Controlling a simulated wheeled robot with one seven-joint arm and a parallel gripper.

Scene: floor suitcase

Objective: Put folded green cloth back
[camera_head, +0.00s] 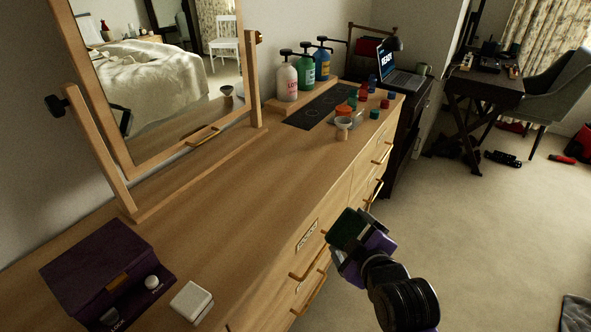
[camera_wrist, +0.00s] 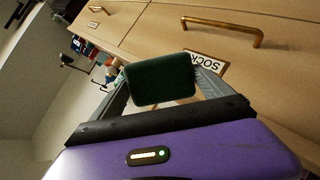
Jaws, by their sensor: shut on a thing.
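The folded green cloth (camera_head: 347,229) is a small dark green block, held up in front of the dresser's drawer fronts. It also shows in the wrist view (camera_wrist: 160,81), between my fingers. My gripper (camera_head: 366,243), with a purple body, is shut on the cloth. A drawer label (camera_wrist: 203,62), which seems to read SOCKS, shows just behind the cloth. The drawers that I can see look closed. No suitcase is clearly in view.
The wooden dresser (camera_head: 235,225) bears a mirror, a purple box (camera_head: 100,265), a small white box (camera_head: 191,301), pump bottles (camera_head: 307,70) and small jars. Brass drawer handles (camera_head: 308,262) stick out near my gripper. Carpet (camera_head: 480,230) to the right is mostly clear. A dark grey item (camera_head: 577,314) lies at lower right.

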